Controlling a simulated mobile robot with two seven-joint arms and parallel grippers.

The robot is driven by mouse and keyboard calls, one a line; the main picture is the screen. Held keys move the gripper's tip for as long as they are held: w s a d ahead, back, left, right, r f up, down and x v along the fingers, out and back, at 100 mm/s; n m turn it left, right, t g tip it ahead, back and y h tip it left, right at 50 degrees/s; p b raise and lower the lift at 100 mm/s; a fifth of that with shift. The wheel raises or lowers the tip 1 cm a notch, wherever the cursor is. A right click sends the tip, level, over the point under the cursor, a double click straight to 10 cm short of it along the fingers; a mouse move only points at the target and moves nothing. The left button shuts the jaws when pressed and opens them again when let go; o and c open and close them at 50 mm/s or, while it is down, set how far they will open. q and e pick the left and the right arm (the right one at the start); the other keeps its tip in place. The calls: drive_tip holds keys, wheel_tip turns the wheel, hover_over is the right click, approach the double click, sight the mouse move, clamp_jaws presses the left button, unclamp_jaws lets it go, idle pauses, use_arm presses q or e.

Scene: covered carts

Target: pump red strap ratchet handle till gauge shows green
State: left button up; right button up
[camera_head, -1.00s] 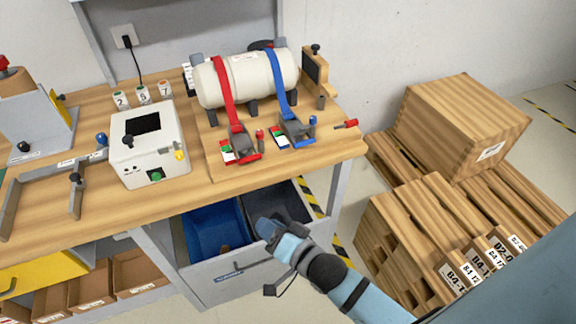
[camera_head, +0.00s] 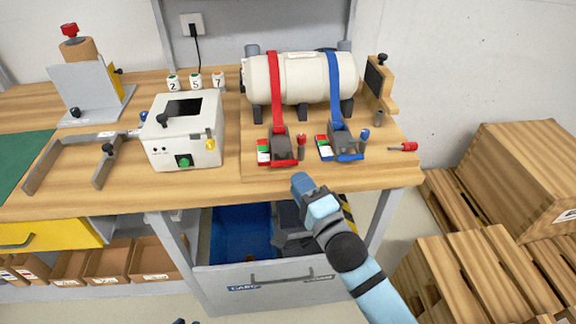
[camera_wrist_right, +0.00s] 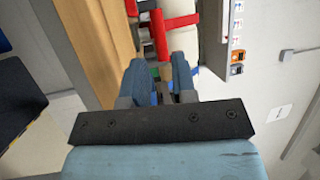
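The red strap (camera_head: 275,90) runs over a cream tank (camera_head: 300,78) down to a red-based ratchet (camera_head: 280,150) on the bench board. A red-tipped lever (camera_head: 301,141) stands at the ratchet's right. A small gauge plate (camera_head: 263,150) with green, red and white patches lies at its left; its reading is too small to tell. My right gripper (camera_head: 302,184) is in front of the bench edge, just below the red ratchet, apart from it. In the right wrist view, its two blue fingers (camera_wrist_right: 158,78) are apart, with red parts (camera_wrist_right: 160,35) beyond them.
A blue strap (camera_head: 336,90) with its own ratchet (camera_head: 346,142) and lever sits right beside the red one. A red-handled tool (camera_head: 403,147) lies near the right edge. A white box (camera_head: 183,135) stands left. An open drawer (camera_head: 265,278) is below the bench.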

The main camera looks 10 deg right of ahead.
sight(287, 165)
drive_tip(key=x, duration=0.6)
drive_tip(key=shift+c, duration=0.4)
clamp_jaws()
